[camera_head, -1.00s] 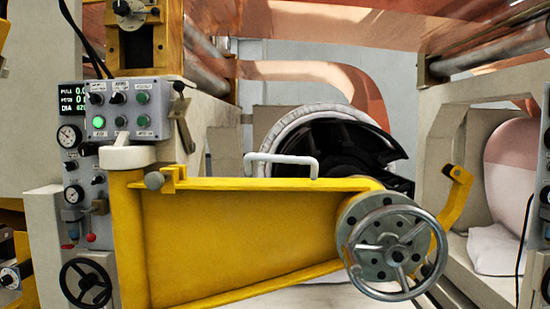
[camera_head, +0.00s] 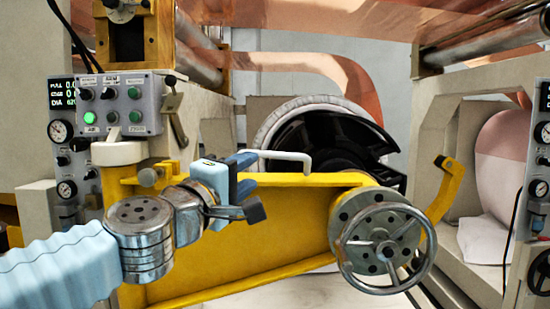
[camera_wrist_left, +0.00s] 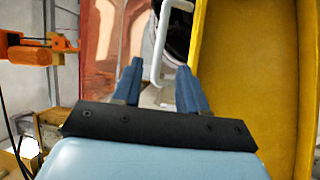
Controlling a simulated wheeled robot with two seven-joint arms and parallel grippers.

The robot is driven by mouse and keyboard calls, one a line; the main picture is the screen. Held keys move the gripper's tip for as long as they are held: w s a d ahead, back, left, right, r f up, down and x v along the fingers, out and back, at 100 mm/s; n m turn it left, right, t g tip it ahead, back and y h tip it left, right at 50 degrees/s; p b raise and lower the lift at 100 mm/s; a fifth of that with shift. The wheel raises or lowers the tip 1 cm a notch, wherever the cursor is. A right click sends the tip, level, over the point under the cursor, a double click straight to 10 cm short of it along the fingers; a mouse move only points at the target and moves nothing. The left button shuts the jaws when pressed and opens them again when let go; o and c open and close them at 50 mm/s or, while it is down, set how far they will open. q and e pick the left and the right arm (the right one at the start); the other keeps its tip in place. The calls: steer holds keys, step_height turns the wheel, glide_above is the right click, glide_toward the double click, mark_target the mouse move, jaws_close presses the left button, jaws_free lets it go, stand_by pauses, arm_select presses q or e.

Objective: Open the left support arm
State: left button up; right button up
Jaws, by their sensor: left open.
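The left support arm (camera_head: 290,235) is a yellow tapered beam running across the middle of the head view, with a spoked handwheel (camera_head: 385,250) at its right end. A white bar handle (camera_head: 285,156) stands on its top edge. My left gripper (camera_head: 252,182) is open in front of the beam's upper edge, just left of the handle. In the left wrist view, the handle (camera_wrist_left: 160,45) shows just beyond and between the two blue fingers (camera_wrist_left: 158,85), and the yellow beam (camera_wrist_left: 240,70) fills the right side. I cannot tell whether the fingers touch the handle. My right gripper is out of view.
A grey control box (camera_head: 117,103) with buttons and a lit green lamp is at the left, above the beam's hinge end. A dark round roll core (camera_head: 330,140) lies behind the beam. A curved yellow bracket (camera_head: 448,190) stands right of the handwheel.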

mark_target(273, 157)
arm_select(q)
steer(key=p+x, duration=0.1)
steer(key=x, duration=1)
steer(key=shift+w+d+f, duration=0.1)
steer(key=shift+w+d, duration=0.15)
steer(key=shift+w, duration=0.05)
jaws_close()
